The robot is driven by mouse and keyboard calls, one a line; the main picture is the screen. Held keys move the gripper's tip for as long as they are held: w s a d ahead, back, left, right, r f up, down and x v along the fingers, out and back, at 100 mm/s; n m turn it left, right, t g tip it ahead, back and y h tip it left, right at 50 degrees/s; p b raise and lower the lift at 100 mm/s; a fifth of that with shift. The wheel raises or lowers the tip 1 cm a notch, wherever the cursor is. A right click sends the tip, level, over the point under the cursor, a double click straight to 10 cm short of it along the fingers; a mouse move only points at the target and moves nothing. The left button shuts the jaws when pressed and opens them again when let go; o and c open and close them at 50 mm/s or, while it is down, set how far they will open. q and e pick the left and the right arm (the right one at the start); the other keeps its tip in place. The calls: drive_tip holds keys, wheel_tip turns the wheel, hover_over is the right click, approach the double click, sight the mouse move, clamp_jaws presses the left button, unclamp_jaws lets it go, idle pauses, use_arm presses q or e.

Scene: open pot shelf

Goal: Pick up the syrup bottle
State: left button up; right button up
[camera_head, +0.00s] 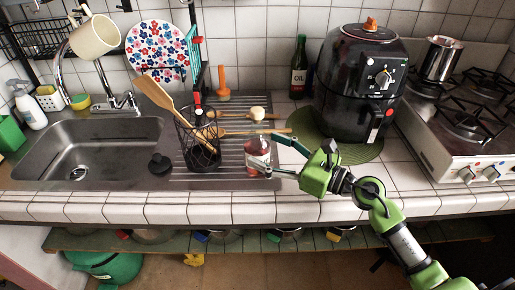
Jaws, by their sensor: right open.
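A small reddish container with a pale top (257,146), which looks like the syrup bottle, stands upright near the counter's front edge, on the right end of the ribbed drainer. My right gripper (264,150) reaches in from the right and is open. One finger passes behind and to the right of the container, and the other crosses its front low down, hiding part of it. Whether either finger touches it I cannot tell. My left gripper is not in view.
A black wire utensil basket (201,157) with wooden tools stands just left of the container. A wooden utensil (250,131) lies behind it. A black air fryer (358,90) on a green mat and a dark oil bottle (299,80) stand behind my right gripper. The sink (85,150) is at left.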

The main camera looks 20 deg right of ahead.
sight(257, 143)
drive_tip(key=p+x, duration=0.1)
drive_tip(key=x, duration=0.2)
drive_tip(key=shift+w+a, duration=0.1)
drive_tip(key=shift+w, duration=0.35)
drive_tip(key=c, duration=1.7)
drive_tip(key=shift+r, duration=0.15)
drive_tip(key=shift+r, duration=0.1)
